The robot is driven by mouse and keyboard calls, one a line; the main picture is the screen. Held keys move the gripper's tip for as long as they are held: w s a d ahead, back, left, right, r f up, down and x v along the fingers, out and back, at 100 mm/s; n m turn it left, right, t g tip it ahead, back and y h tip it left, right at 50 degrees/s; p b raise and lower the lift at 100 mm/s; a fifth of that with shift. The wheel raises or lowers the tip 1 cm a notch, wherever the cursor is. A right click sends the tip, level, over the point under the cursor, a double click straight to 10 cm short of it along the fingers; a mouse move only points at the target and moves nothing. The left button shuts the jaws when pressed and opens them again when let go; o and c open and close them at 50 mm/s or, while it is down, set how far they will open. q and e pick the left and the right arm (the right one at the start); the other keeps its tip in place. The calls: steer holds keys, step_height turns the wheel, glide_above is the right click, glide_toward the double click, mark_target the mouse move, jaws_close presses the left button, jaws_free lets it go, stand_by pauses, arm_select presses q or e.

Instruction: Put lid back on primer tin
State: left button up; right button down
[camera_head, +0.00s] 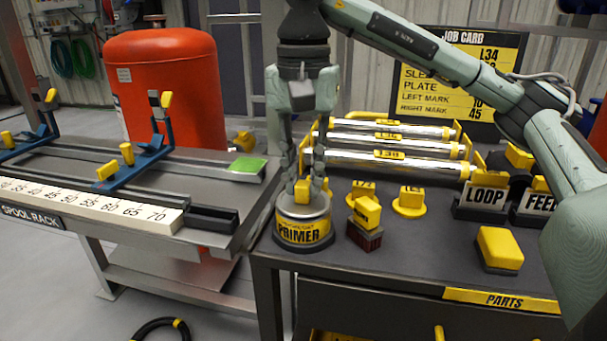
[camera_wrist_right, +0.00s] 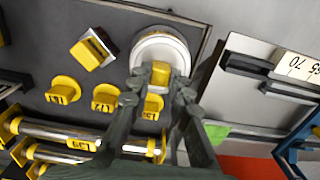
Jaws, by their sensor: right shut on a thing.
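The primer tin (camera_head: 303,232) stands upright at the front left corner of the dark bench, with a yellow PRIMER label. A grey round lid (camera_head: 290,209) with a yellow block knob is at the tin's top; it also shows in the right wrist view (camera_wrist_right: 160,42). My right gripper (camera_head: 303,188) points down from above and is shut on the lid's knob. The lid looks level and over the tin; whether it is fully seated I cannot tell. The tin's inside is hidden. My left gripper is not in view.
A dark red block with a yellow top (camera_head: 366,215) stands just right of the tin. Yellow round pieces (camera_head: 409,202), a yellow-topped block (camera_head: 499,248) and silver rollers (camera_head: 390,150) share the bench. A spool rack (camera_head: 110,205) stands at left. The bench front is clear.

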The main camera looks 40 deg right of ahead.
stand_by(0.4)
steer(key=c, duration=1.3)
jaws_free()
steer(key=shift+o, duration=0.5)
steer(key=o, duration=0.4)
steer(key=shift+c, duration=0.2)
